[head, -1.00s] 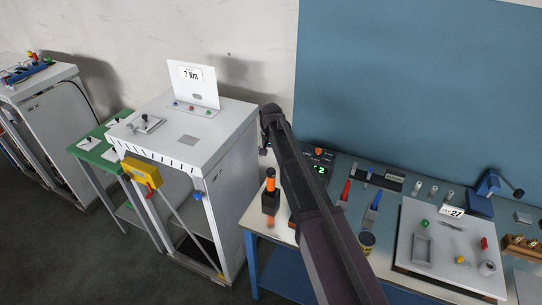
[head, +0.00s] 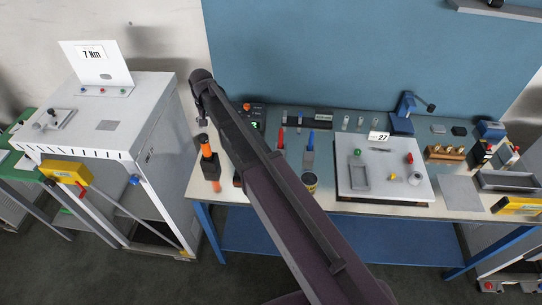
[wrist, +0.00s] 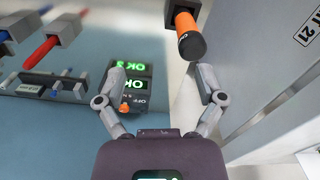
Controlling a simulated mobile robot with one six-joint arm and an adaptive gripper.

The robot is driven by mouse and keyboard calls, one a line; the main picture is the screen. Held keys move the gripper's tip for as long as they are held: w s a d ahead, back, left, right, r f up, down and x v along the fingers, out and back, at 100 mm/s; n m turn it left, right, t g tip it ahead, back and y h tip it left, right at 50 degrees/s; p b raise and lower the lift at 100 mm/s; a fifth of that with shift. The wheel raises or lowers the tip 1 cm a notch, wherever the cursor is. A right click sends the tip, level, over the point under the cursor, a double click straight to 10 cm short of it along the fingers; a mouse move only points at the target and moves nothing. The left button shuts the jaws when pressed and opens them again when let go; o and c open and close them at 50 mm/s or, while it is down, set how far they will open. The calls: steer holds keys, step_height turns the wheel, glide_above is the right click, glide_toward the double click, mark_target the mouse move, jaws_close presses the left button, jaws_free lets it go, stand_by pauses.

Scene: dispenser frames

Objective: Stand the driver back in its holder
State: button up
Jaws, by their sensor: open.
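The driver, with an orange handle and black end (head: 206,149), is at the left end of the bench. A black block (head: 211,169) is directly below it; I cannot tell whether that is its holder or how deep the driver sits. In the wrist view the orange handle (wrist: 185,22) points its dark end towards the camera, up and right of centre. My gripper (wrist: 162,77) is open and empty, its fingers apart, with the handle ahead near the right finger. In the head view my arm hides most of the gripper.
A control box with green "OK 2" displays (wrist: 131,84) lies ahead of the left finger. Red (head: 282,138) and blue (head: 310,143) tools stand to the right. A grey tray board (head: 395,187) fills mid-bench. A white cabinet (head: 110,125) stands close on the left.

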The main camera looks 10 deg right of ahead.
steer(key=s+d+n, duration=0.1)
steer(key=s+d, duration=1.8)
steer(key=s, duration=0.3)
steer(key=shift+s, duration=0.3)
steer(key=shift+f, duration=0.1)
step_height(320, 180, down, 15)
steer(key=b, duration=1.5)
